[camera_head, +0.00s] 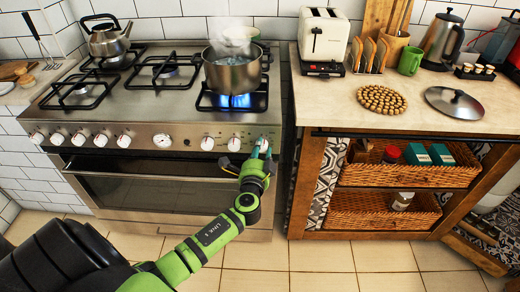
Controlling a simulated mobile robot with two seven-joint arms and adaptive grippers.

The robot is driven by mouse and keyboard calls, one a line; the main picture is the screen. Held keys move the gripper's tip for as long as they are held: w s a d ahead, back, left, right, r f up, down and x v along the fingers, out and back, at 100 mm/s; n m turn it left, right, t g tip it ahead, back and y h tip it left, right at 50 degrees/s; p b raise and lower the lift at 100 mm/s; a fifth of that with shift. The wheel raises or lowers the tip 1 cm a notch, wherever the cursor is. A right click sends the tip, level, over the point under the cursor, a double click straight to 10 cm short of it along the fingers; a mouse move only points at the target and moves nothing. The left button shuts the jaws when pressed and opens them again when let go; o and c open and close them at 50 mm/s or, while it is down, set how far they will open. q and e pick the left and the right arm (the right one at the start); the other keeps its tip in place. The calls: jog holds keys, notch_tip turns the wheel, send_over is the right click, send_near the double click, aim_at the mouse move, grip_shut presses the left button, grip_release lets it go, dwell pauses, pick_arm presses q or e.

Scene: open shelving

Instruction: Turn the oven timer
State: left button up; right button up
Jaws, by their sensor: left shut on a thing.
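The stainless steel oven (150,180) stands at the left under a gas hob, with a row of white round knobs along its front panel. My green left gripper (258,155) is at the right end of this panel. It is shut on the rightmost knob (263,143), which its fingers partly cover. Two white knobs, one of them the nearer knob (234,144), sit just left of the gripper. A round dial (162,140) is at the middle of the panel. The knob's markings are too small to read. My right gripper is not in view.
A steaming pot (232,72) stands over a lit blue flame above the gripper. A kettle (106,38) is on the back left burner. A wooden counter with baskets (410,176) stands to the right. The tiled floor (325,257) in front is clear.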

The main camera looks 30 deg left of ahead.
pick_arm(q)
jog(key=shift+w+d+r, duration=0.1)
jog(key=shift+d+r, duration=0.05)
jog(key=shift+r, duration=0.1)
jog(key=o, duration=1.1)
jog(key=shift+o, duration=0.2)
jog(key=shift+f, duration=0.1)
jog(key=shift+s+d+f, duration=0.1)
jog(key=shift+s+d, duration=0.05)
jog(key=shift+s, duration=0.2)
jog(key=v, duration=1.1)
jog(key=shift+s, duration=0.1)
